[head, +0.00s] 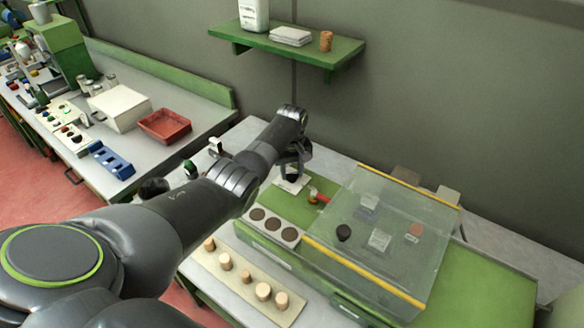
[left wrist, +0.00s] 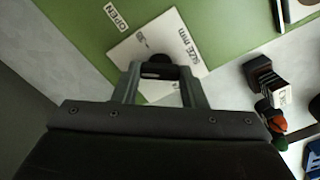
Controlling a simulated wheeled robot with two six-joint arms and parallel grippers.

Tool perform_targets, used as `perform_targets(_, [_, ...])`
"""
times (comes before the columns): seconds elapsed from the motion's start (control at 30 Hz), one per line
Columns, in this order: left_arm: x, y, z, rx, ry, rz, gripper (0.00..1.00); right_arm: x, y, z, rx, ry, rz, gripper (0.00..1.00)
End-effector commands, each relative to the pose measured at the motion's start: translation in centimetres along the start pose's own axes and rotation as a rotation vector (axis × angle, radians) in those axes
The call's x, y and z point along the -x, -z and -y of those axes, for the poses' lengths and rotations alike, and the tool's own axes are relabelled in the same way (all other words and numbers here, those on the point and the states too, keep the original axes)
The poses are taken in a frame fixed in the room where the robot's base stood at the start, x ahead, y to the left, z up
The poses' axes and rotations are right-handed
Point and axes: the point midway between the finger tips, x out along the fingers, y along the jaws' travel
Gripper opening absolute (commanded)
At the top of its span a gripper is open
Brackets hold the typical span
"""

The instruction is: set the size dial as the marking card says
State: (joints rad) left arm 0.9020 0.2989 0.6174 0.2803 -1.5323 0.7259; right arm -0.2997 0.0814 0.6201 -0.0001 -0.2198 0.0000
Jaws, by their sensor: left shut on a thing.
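The size dial is a black knob (left wrist: 160,60) on a white plate (left wrist: 178,42) printed "SIZE mm" on the green panel. The plate also shows in the head view (head: 290,186), partly under my gripper. My left gripper (head: 291,171) reaches down over the plate. In the left wrist view its two fingers (left wrist: 160,74) stand on either side of the knob and are shut on it. The knob's pointer and most scale numbers are hidden or too small to read. I cannot make out a marking card with readable text. My right gripper is not in view.
A clear cover (head: 385,235) with yellow edges stands right of the dial, near a red-handled part (head: 320,197). A white holder (head: 262,222) with dark round spots and a board (head: 225,284) of several corks lie in front. A green shelf (head: 270,46) hangs behind.

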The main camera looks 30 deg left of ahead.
Motion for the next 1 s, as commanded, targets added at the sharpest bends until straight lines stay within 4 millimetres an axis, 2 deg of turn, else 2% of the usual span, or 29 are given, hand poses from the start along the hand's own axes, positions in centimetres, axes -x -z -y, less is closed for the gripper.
perform_targets(0.6, [0.2, 0.1, -0.1, -0.578, -0.002, -0.002, 0.15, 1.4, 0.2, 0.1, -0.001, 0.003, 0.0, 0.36])
perform_targets(1.0, [0.2, 0.1, -0.1, -0.845, -0.002, -0.004, 0.15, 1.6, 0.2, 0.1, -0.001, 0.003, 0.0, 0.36])
